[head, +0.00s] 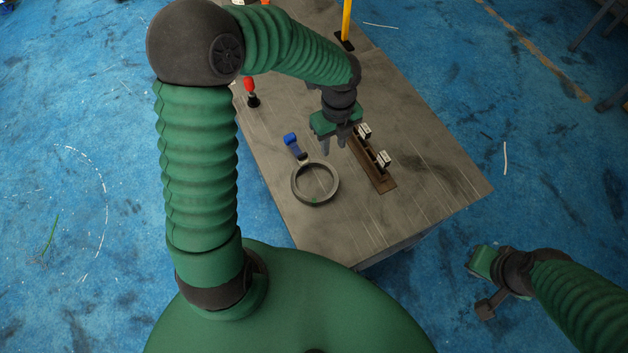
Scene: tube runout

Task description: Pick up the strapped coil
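The coil (298,188) is a dark grey ring lying flat on the table, with a small green mark on its near edge. A blue piece (291,140) sits just beyond it; whether it is joined to the coil is unclear. My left gripper (337,148) points down over the table, up and to the right of the coil in the picture, between it and the brown holder. Its fingers are apart with nothing seen between them. My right gripper (476,285) is low at the right, off the table over the blue floor; its fingers are not clear.
The grey table (420,190) is clear on its right side. A brown holder (377,174) with white-topped uprights stands right of the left gripper. A red-topped item (250,88) and a yellow post (346,22) stand farther back.

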